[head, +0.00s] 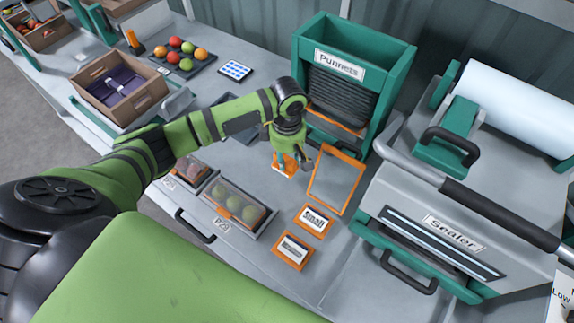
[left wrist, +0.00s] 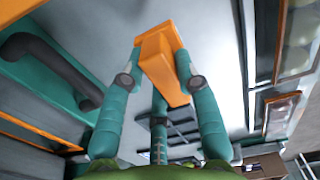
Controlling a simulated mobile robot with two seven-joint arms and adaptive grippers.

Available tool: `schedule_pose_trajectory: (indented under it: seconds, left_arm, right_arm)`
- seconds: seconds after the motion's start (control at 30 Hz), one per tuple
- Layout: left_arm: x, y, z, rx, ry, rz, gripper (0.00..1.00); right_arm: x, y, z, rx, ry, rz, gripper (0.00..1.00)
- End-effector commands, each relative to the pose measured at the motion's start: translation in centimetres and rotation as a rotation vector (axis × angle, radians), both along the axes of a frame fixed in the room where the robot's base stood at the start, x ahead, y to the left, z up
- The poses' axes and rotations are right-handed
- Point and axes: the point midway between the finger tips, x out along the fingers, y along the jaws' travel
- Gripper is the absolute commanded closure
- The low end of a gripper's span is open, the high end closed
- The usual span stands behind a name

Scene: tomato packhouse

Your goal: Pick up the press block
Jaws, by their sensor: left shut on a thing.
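The orange press block (head: 289,170) is under my left gripper (head: 292,153) in the head view, near the middle of the counter. In the left wrist view the press block (left wrist: 163,62) shows a wide flat end and a narrower stem. The teal fingers of my left gripper (left wrist: 160,85) are shut on it from both sides. The fingers hide part of it in the head view. I cannot tell whether it touches the counter. My right gripper is not in view.
Right of the block lies an orange-framed grey mat (head: 336,183), with the green Punnets rack (head: 397,92) behind and the Sealer (head: 452,232) farther right. Lidded punnets of fruit (head: 238,207) and orange-framed signs (head: 313,219) are in front. A fruit tray (head: 205,66) stands at back left.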

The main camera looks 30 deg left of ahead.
Motion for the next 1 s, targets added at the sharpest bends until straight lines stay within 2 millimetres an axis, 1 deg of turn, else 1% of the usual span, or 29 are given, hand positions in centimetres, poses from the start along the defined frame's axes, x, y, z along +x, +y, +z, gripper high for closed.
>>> schedule_pose_trajectory:
  seconds: [0.03, 0.1, 0.3, 0.5, 0.7, 1.0]
  left_arm:
    - [-1.0, -1.5, 0.4, -0.008, 0.002, -0.013, 1.00]
    - [-2.0, -2.8, 1.3, -0.007, 0.002, -0.012, 1.00]
    - [-4.2, -5.7, 3.6, -0.006, 0.001, -0.010, 1.00]
    - [-5.9, -7.8, 5.3, -0.006, 0.001, -0.007, 1.00]
    - [-6.8, -9.0, 6.3, -0.004, 0.003, -0.004, 1.00]
    - [-7.0, -9.2, 6.5, -0.003, 0.003, -0.003, 1.00]
  right_arm:
    - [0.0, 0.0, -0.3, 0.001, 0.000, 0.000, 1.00]
    - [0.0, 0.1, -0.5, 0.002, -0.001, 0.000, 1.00]
    - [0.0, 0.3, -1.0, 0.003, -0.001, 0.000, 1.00]
    - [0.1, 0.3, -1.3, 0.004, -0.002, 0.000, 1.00]
    - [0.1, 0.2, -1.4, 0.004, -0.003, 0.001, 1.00]
    - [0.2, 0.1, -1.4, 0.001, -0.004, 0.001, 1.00]
